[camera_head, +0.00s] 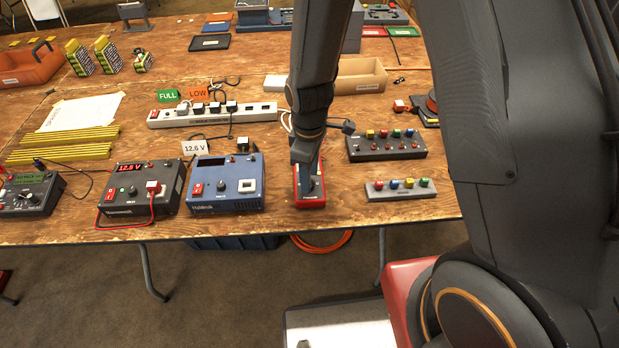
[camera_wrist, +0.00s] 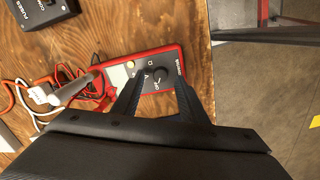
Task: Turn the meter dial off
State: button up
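The red-cased meter (camera_head: 312,203) lies on the wooden table near its front edge, below my arm in the head view. In the wrist view the meter (camera_wrist: 173,58) lies lengthwise across the picture, and its dark round dial (camera_wrist: 159,84) shows between my fingers. My gripper (camera_wrist: 160,78) is open, with one finger on each side of the dial and nothing held. I cannot tell whether the fingertips touch the dial or hover above it. In the head view my gripper (camera_head: 305,158) hides the upper part of the meter. The dial's marks are too small to read.
A blue charger (camera_head: 225,184) and a dark charger (camera_head: 143,190) stand left of the meter. A button box (camera_head: 386,146) and a strip with coloured knobs (camera_head: 400,189) stand right. A power strip (camera_head: 213,115) lies behind. Red and white leads (camera_wrist: 50,92) lie beside the meter.

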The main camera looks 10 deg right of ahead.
jog(key=shift+r+b, duration=0.55)
jog(key=shift+r, duration=2.5)
jog(key=s+d+r+m, duration=0.4)
jog(key=d+r+m, duration=0.1)
jog(key=d+m, duration=0.1)
jog(key=s+d+r+m+t, duration=0.1)
jog(key=s+d+r+m, duration=0.3)
jog(key=d+m, duration=0.3)
jog(key=shift+r, duration=0.5)
jog(key=shift+d, duration=0.1)
